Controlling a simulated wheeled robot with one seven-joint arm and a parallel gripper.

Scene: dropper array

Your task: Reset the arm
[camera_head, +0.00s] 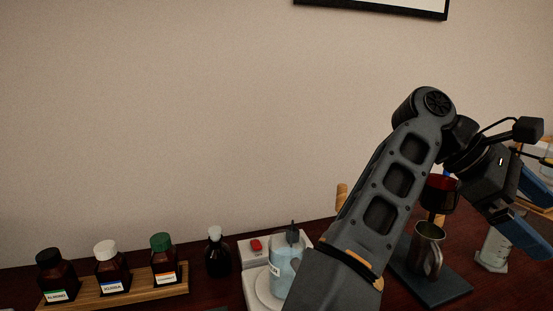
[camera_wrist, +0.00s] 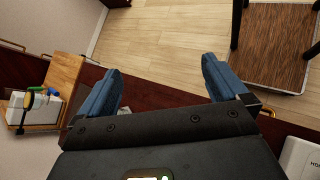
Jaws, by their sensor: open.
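My gripper (camera_head: 528,207) is at the right side of the head view, raised above the table with its blue fingers pointing to the lower right. In the wrist view, my gripper (camera_wrist: 160,88) shows two blue fingers spread wide apart with nothing between them. The wrist view looks past the table edge to the wooden floor. My arm rises from the bottom of the head view, bends at the top and hides part of the table.
Brown bottles stand on a wooden rack (camera_head: 130,292) at left. A small dark bottle (camera_head: 217,257) and a white device (camera_head: 254,275) holding a bluish container (camera_head: 283,272) are near the middle. A metal cup (camera_head: 427,252) stands on a dark base (camera_head: 452,289). A chair (camera_wrist: 275,45) is beyond the table.

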